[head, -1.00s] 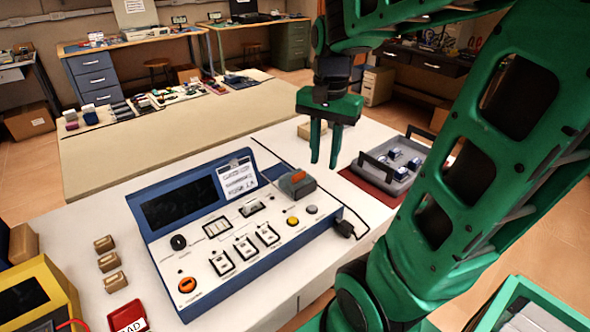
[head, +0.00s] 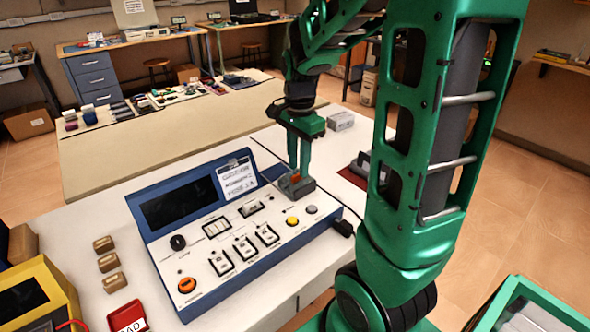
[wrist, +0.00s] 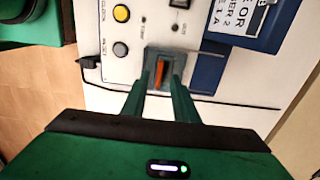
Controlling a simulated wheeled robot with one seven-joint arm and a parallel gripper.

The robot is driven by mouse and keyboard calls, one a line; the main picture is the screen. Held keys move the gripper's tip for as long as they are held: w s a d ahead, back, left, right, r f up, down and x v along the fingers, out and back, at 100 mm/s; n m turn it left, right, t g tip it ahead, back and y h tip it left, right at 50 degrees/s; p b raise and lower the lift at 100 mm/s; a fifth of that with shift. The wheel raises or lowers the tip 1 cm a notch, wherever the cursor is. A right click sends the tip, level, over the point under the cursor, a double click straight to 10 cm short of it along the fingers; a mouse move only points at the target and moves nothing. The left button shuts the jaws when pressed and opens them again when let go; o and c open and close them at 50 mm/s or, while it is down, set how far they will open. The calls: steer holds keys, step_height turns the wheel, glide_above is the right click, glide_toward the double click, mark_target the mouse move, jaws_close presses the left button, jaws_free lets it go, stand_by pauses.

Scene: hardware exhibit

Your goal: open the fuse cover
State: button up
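A small grey box with an upright orange tab, which looks like the fuse cover (head: 301,188), sits at the right rear corner of the blue and white control panel (head: 213,256). In the wrist view the box (wrist: 151,60) lies just beyond my fingertips, with the orange tab (wrist: 161,74) between their lines. My gripper (head: 299,170) points down at the box in the head view. Whether a fingertip touches the box I cannot tell. The cover looks closed.
The panel also carries a dark screen (head: 179,203), several switches, a yellow button (head: 292,221) and a grey button (head: 312,209). A black plug (head: 342,228) sticks out at its right. Small tan blocks (head: 108,262) lie left.

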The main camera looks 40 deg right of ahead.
steer(key=shift+f, duration=1.1)
jaws_close()
stand_by(0.7)
